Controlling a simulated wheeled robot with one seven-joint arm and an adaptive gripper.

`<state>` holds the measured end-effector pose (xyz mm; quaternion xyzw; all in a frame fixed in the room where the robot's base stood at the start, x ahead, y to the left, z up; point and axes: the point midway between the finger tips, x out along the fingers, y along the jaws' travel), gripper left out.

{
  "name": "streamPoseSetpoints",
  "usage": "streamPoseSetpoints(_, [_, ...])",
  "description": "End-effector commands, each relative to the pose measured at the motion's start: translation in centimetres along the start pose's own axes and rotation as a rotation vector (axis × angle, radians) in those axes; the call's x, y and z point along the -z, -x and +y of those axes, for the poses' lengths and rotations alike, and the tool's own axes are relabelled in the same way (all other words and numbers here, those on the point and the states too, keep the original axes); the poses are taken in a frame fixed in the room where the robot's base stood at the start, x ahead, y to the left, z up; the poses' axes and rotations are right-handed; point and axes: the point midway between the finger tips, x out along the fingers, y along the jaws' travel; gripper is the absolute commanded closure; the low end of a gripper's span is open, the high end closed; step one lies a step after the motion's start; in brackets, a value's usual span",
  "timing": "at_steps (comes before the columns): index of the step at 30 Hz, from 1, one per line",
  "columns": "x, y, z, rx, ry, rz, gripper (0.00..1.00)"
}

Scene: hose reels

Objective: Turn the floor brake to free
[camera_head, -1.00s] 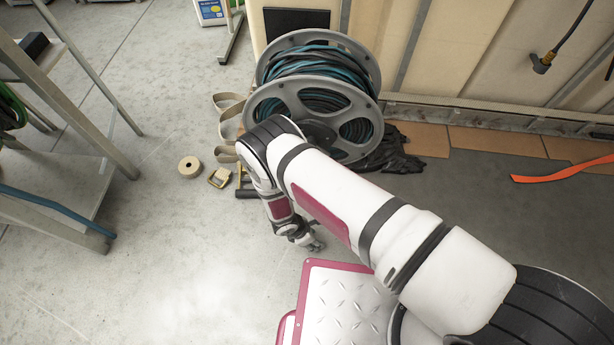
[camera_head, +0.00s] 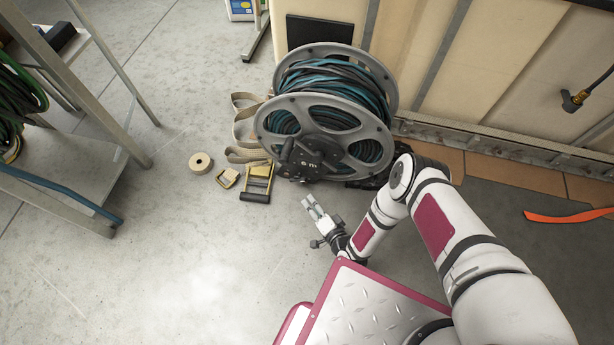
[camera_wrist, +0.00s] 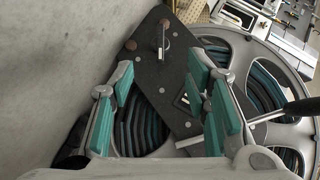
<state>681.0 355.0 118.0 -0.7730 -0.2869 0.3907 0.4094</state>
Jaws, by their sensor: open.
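The floor reel (camera_head: 330,95), grey with dark and teal hose, stands on the floor at upper centre of the head view. A dark plate (camera_head: 312,158) is on its near face; it also shows in the wrist view (camera_wrist: 160,65) with brown knobs and a small upright metal lever (camera_wrist: 163,40). I cannot tell for sure that this lever is the brake, nor its setting. My gripper (camera_head: 311,203) is in front of the reel, low, apart from the plate. In the wrist view my gripper (camera_wrist: 165,88) is open and empty, its teal-padded fingers on both sides of the plate's lower part.
A tan tape roll (camera_head: 200,163), a buckle (camera_head: 228,178) and a yellow-black frame (camera_head: 257,182) lie left of the reel. A tan strap (camera_head: 246,125) lies beside it. A metal rack (camera_head: 75,150) stands at left. The floor at lower left is clear.

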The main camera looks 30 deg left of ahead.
Motion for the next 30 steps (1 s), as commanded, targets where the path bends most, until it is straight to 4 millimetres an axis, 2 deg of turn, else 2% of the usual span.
streamPoseSetpoints(5, [0.3, -0.8, 0.0, 0.009, -0.014, 0.023, 0.57])
streamPoseSetpoints(8, [0.4, -2.2, 0.0, 0.009, -0.012, 0.023, 0.57])
streamPoseSetpoints(21, [0.4, -10.6, 0.1, 0.009, -0.011, 0.02, 0.57])
streamPoseSetpoints(25, [0.4, -12.3, 0.0, 0.009, -0.01, 0.019, 0.57])
streamPoseSetpoints(30, [0.5, -13.5, -0.1, 0.008, -0.011, 0.019, 0.57])
